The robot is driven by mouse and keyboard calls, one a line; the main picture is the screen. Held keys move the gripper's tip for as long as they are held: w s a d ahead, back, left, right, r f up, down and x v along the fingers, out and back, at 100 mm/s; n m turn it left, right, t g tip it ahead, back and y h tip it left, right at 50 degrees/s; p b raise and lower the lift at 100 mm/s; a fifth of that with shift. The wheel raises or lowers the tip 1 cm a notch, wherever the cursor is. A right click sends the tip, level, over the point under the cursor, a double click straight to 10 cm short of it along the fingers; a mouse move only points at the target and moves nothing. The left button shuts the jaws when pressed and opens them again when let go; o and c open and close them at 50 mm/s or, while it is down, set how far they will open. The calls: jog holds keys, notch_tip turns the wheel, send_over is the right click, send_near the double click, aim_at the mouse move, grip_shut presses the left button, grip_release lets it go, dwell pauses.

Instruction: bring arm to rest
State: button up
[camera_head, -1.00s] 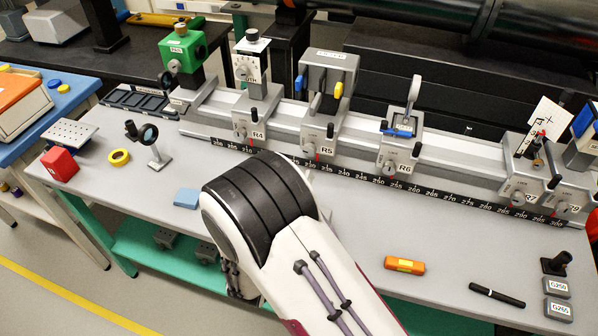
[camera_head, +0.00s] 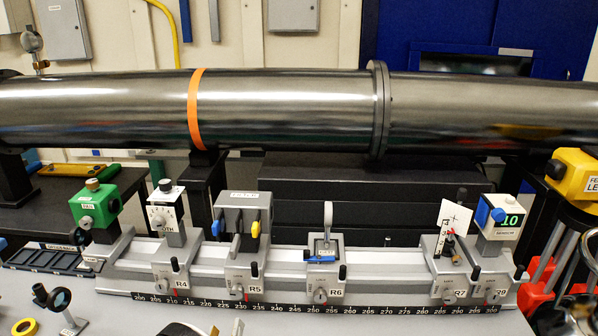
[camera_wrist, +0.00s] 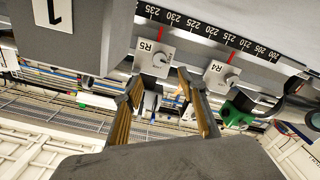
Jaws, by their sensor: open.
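In the head view my gripper is not visible. Only a small piece at the bottom edge may be part of my arm. I cannot tell the arm's full pose.
The long rail (camera_head: 385,298) holds several devices, among them a green one (camera_head: 95,205) and a dial one (camera_head: 167,216). A large dark pipe (camera_head: 290,110) runs behind it. A yellow device (camera_head: 575,175) stands at right. A lens on a stand (camera_head: 58,300) is at lower left.

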jog(key=w+d+r+m+g+y, duration=0.2)
jog(key=w+d+r+m+g, duration=0.15)
jog(key=w+r, duration=0.4)
jog(key=s+d+r+g+y, duration=0.2)
jog(key=s+d+r+g, duration=0.25)
jog(key=d+r, duration=0.45)
jog(key=s+d+r+m+g+h, duration=0.2)
jog(key=s+d+g+h, duration=0.2)
jog(key=s+d, duration=2)
jog(key=s, duration=0.3)
dwell(2.4)
